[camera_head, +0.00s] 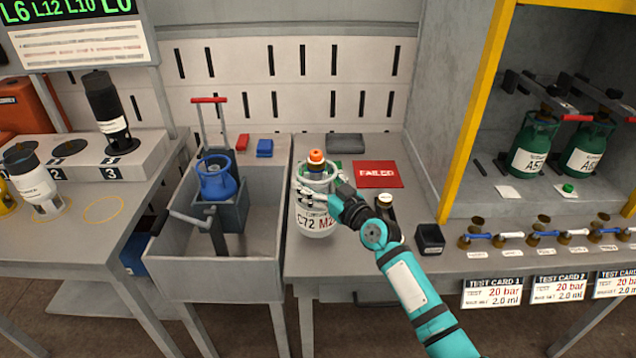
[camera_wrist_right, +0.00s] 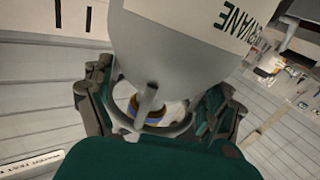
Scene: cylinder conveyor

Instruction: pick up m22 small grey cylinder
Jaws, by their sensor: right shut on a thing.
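A small grey cylinder (camera_head: 318,218) with an orange top and a label reading "C72 M2", its last part covered, is at the grey workbench, left of the red card. My right gripper (camera_head: 340,204) reaches it from the right and is shut on its upper part. In the right wrist view the grey cylinder (camera_wrist_right: 190,45) fills the top middle, with a white label in green letters. The fingers of my right gripper (camera_wrist_right: 160,112) lie on both sides of its collar and valve. I cannot tell whether its base touches the bench. My left gripper is not in view.
A red "FAILED" card (camera_head: 377,174), a small dark bottle (camera_head: 385,205) and a black box (camera_head: 430,239) are on the bench. A grey bin (camera_head: 215,268) with a blue cylinder (camera_head: 216,180) stands left.

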